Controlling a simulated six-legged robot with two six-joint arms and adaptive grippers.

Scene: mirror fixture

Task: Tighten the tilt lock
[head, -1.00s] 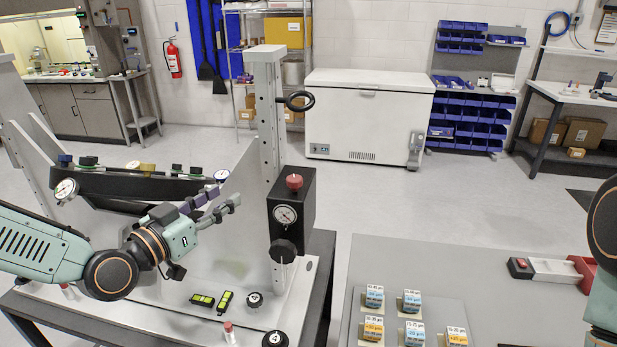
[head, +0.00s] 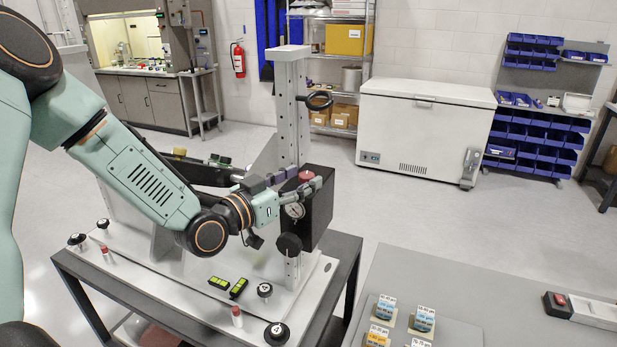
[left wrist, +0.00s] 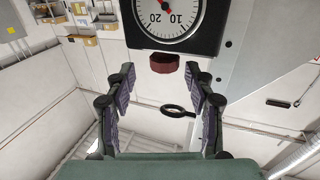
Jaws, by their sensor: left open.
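The mirror fixture has an upright metal post (head: 291,110) with a black box (head: 320,211) on it. A red knob (head: 306,176) sits on top of the box, a dial gauge (head: 294,210) on its face, and a black knob (head: 288,244) below. A black ring handle (head: 319,100) sticks out higher up. I cannot tell which is the tilt lock. My left gripper (head: 308,187) is open at the box's top, partly covering the red knob. In the left wrist view, the red knob (left wrist: 167,63) lies between and just beyond the fingertips (left wrist: 166,80), with no visible contact.
A grey table (head: 440,290) at the right holds several small labelled boxes (head: 424,318). Open floor lies behind, before a white chest freezer (head: 424,125).

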